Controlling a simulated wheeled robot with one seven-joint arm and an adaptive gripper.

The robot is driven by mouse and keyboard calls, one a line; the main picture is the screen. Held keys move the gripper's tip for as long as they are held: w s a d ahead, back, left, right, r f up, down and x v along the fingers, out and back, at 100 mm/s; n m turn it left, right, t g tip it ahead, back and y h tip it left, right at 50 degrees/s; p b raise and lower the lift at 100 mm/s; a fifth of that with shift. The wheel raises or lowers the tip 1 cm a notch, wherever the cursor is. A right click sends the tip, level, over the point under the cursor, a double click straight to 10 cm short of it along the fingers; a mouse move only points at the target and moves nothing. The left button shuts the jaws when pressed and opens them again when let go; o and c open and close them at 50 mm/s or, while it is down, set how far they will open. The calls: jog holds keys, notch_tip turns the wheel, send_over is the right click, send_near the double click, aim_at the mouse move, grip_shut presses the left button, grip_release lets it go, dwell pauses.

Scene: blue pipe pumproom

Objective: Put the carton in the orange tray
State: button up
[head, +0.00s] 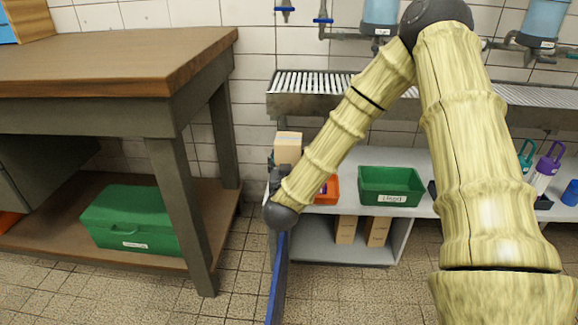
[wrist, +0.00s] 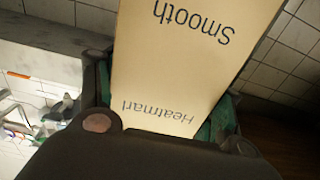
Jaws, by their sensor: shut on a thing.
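The carton (head: 288,146) is a tan box. In the head view it stands up from my gripper (head: 279,168), above the left end of the shelf unit. In the wrist view the carton (wrist: 187,65) fills the upper middle, with upside-down dark print on its face. My gripper is shut on it, with a finger on each side. The orange tray (head: 333,191) sits on the white shelf, to the right of and below the carton. My arm hides much of the tray, and what it holds is mostly hidden.
A green bin (head: 390,187) stands right of the orange tray. Two brown boxes (head: 346,229) are on the lower shelf. A wooden table (head: 110,60) with a green case (head: 130,219) beneath is at left. Bottles (head: 545,168) stand at right. A metal rack (head: 310,84) hangs above the shelf.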

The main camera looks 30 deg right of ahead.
jog(key=w+d+f+b, duration=0.2)
jog(key=w+f+b, duration=0.2)
jog(key=w, duration=0.2)
jog(key=shift+d, duration=0.35)
jog(key=shift+f, duration=0.2)
jog(key=o, duration=1.2)
jog(key=shift+s, duration=0.1)
jog(key=shift+c, duration=0.2)
jog(key=p+v, duration=0.4)
jog(key=v, duration=0.8)
jog(key=shift+p, duration=0.35)
jog(key=shift+r, duration=0.1)
